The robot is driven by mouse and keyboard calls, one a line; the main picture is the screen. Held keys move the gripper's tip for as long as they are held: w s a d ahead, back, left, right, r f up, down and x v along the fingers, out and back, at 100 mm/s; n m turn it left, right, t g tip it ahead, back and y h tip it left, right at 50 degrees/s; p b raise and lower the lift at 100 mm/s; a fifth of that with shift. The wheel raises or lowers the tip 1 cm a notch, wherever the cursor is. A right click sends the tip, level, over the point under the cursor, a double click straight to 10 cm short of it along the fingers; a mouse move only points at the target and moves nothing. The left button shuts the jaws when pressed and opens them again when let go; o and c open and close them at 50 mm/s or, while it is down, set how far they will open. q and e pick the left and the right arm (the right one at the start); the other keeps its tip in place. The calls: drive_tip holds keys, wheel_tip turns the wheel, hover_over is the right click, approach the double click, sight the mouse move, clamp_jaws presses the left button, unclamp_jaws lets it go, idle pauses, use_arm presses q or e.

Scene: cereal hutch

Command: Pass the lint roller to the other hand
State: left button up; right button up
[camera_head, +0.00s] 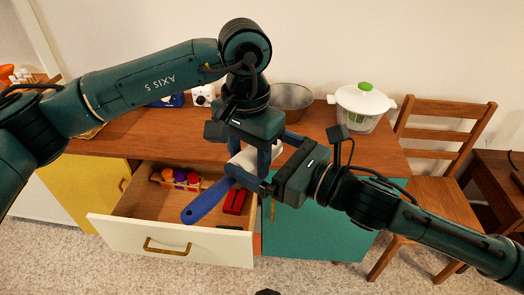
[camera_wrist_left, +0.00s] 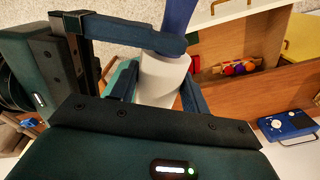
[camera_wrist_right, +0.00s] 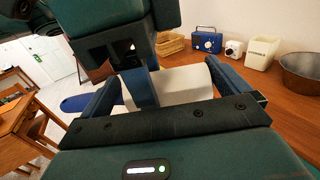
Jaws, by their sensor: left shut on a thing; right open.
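The lint roller has a blue handle (camera_head: 207,201) and a white roller head (camera_head: 246,158). My left gripper (camera_head: 252,156) comes down from above and is shut on the white head. The left wrist view shows the head (camera_wrist_left: 160,82) between its fingers, with the handle (camera_wrist_left: 178,14) beyond. My right gripper (camera_head: 260,162) reaches in from the right, open, its fingers on either side of the roller. In the right wrist view the head (camera_wrist_right: 185,84) lies between the spread right fingers (camera_wrist_right: 168,90), with a left finger across it. Exact contact of the right fingers is unclear.
Below is an open drawer (camera_head: 170,241) holding a red object (camera_head: 234,201) and a small tray of colourful items (camera_head: 176,178). On the wooden counter stand a metal bowl (camera_head: 291,95), a salad spinner (camera_head: 362,104) and a blue radio (camera_wrist_right: 207,40). A chair (camera_head: 437,135) stands at right.

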drive_tip(key=shift+c, duration=0.2)
drive_tip(key=shift+f, duration=0.1)
drive_tip(key=c, duration=0.6)
use_arm(q)
drive_tip(key=o, duration=1.1)
use_arm(e)
drive_tip(key=shift+c, duration=0.5)
